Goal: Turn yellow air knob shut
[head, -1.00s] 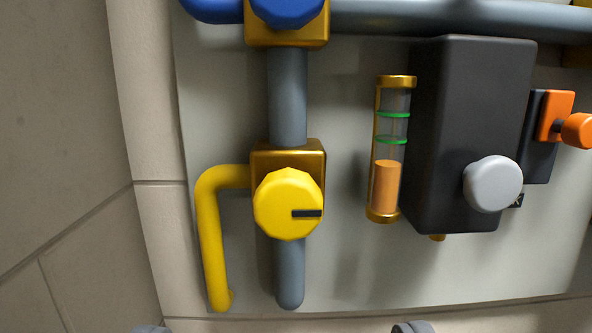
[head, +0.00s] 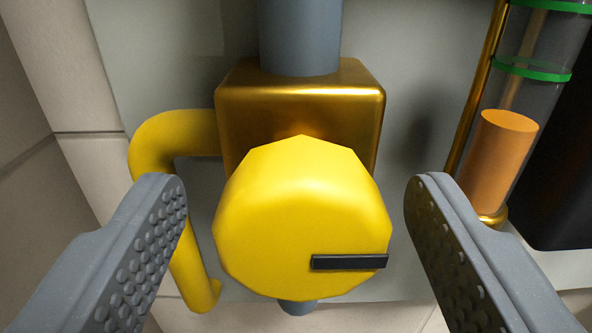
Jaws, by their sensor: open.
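The yellow air knob (head: 290,210) fills the middle of the head view. It is a many-sided knob with a black pointer bar (head: 349,262) on its face, lying level and pointing right. It sits on a brass valve block (head: 300,100). My gripper (head: 298,195) is open, with one grey studded finger to the left of the knob and one to the right. A gap shows between each finger and the knob in the picture; I cannot tell how deep the fingertips reach along it.
A yellow pipe (head: 160,150) bends down at the left of the block. A grey pipe (head: 300,35) enters from above. A sight glass with orange fill (head: 497,160) stands close to the right finger, with a black box (head: 560,170) beyond it. A tiled wall is at left.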

